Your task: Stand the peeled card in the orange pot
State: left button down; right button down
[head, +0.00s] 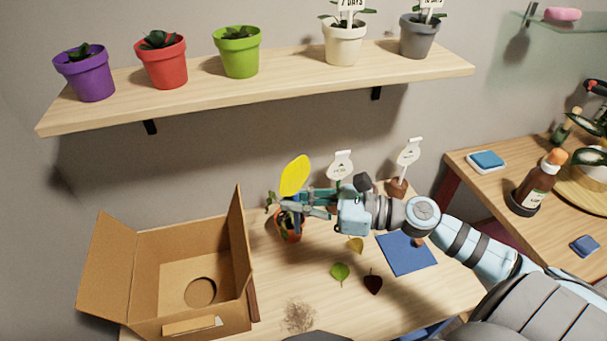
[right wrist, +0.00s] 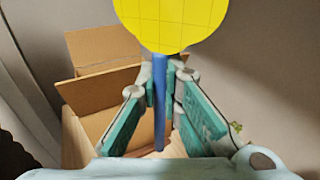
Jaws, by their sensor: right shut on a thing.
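My right gripper (head: 297,206) is shut on the blue stick (right wrist: 159,110) of the yellow card (head: 295,176). The card is upright above the fingers; its gridded face (right wrist: 172,18) fills the top of the right wrist view. The orange pot (head: 290,234) stands on the table below and behind the gripper, partly hidden by it, with green leaves at its left. The card's stick reaches down in front of the pot in the head view; I cannot tell whether its lower end touches the soil. My left gripper is out of view.
An open cardboard box (head: 162,265) stands left of the pot. Two white tags (head: 340,165) (head: 408,152) stand behind my right arm. A blue mat (head: 405,262), loose leaves (head: 340,272) and spilled soil (head: 299,318) lie on the table. A shelf of several potted plants (head: 290,92) hangs above.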

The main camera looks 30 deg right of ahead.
jog(key=w+d+f+m+t+h+b, duration=0.4)
jog(key=w+f, duration=0.3)
jog(key=w, duration=0.5)
notch_tip(320, 180, down, 7)
jog(key=b, duration=0.6)
jog(key=shift+d+r+g, duration=0.15)
jog(key=shift+d+g, duration=0.15)
jog(key=shift+d, duration=0.1)
jog(key=shift+r, duration=0.1)
jog(key=shift+f, duration=0.5)
jog(key=shift+f+b, duration=0.3)
jog(key=shift+f, duration=0.1)
jog(key=shift+f, duration=0.15)
jog(key=shift+f+b, duration=1.9)
jog(key=shift+f, duration=0.3)
